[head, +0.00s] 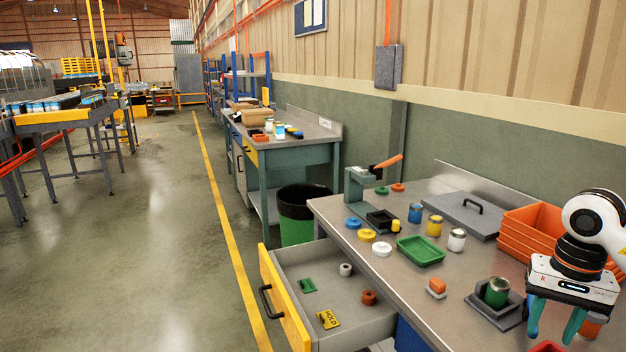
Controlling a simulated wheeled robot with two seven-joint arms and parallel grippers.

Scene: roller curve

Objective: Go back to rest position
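My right gripper (553,326), marked R with teal fingers, hangs at the right edge of the head view with its fingers pointing down over the front right of the workbench (400,284). Its fingers are spread apart and I see nothing between them. My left gripper is not in view.
Orange bins (533,226) stand behind my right gripper. A green tray (420,250), several cans and a grey lidded plate (462,213) lie on the bench. An open drawer (335,275) juts out left. The floor aisle is clear.

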